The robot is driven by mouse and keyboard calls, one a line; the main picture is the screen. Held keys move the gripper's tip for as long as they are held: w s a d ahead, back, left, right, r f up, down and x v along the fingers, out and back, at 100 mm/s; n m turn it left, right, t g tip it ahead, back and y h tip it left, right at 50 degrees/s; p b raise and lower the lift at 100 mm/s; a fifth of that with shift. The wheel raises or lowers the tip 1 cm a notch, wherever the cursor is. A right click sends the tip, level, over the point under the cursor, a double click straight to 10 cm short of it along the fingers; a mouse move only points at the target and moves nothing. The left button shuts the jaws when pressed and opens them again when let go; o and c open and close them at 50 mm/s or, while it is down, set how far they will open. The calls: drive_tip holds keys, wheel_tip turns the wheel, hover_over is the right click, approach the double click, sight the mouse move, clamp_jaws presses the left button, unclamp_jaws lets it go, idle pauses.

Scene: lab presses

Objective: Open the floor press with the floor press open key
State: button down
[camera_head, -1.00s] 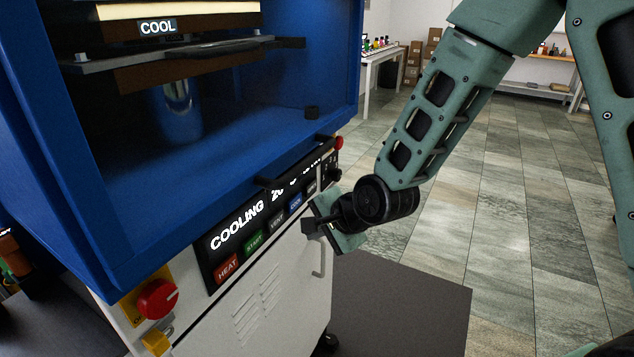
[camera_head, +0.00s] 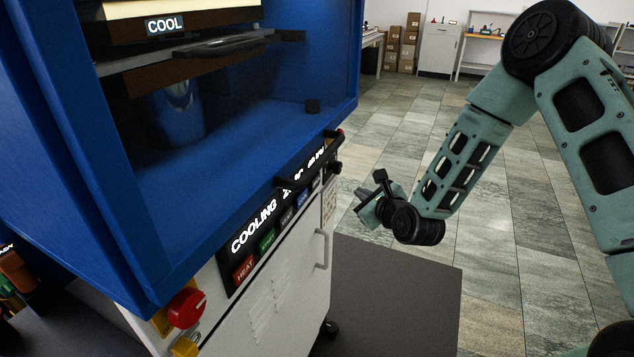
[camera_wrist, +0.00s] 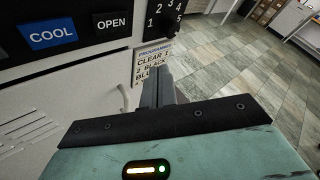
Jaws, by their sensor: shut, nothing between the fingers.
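The floor press (camera_head: 95,170) is a blue cabinet on a white base, at the left in the head view. Its panel display reads COOLING. Below the display is a row of keys; the black OPEN key (camera_wrist: 111,22) stands right of the blue COOL key (camera_wrist: 52,35) in the wrist view. In the head view the OPEN key is small and hard to read. My gripper (camera_head: 360,193) is right of the panel, apart from it. Its fingers (camera_wrist: 159,84) are shut and empty, and in the wrist view they lie below and right of the OPEN key.
A red knob (camera_head: 186,308) is at the panel's near end. A bar handle (camera_head: 321,248) is on the white front. The tiled floor to the right is open.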

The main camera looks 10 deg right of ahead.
sight(315, 181)
drive_tip(key=shift+a, duration=0.1)
drive_tip(key=w+a, duration=0.5)
drive_tip(key=a, duration=0.2)
drive_tip(key=shift+w+a, duration=0.15)
drive_tip(key=shift+w, duration=0.05)
idle(2.1)
drive_tip(key=shift+w+a+b, duration=0.15)
drive_tip(key=shift+a+b, duration=0.05)
drive_tip(key=shift+b, duration=0.15)
